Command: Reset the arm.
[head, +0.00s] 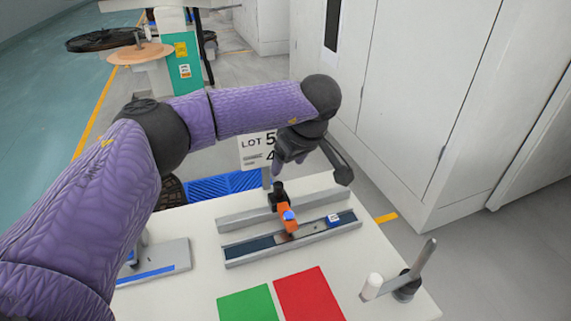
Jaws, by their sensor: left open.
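My left gripper (310,172) hangs open and empty over the back of the white table, its fingers spread wide and pointing down. Below and left of it, an orange arm piece (288,217) with a black end slants across a grey rail track (250,250). A small blue block with a white label (333,218) sits on the track to its right. At the table's front right stands a grey lever arm (420,262) on a dark round base, with a white peg (373,285) to its left. My right gripper is out of view.
A green patch (248,304) and a red patch (309,294) lie on the table front. A grey fixture with a blue strip (165,262) is partly behind my left arm. A "LOT" sign (256,150) stands behind the table. White cabinets (420,90) rise behind right.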

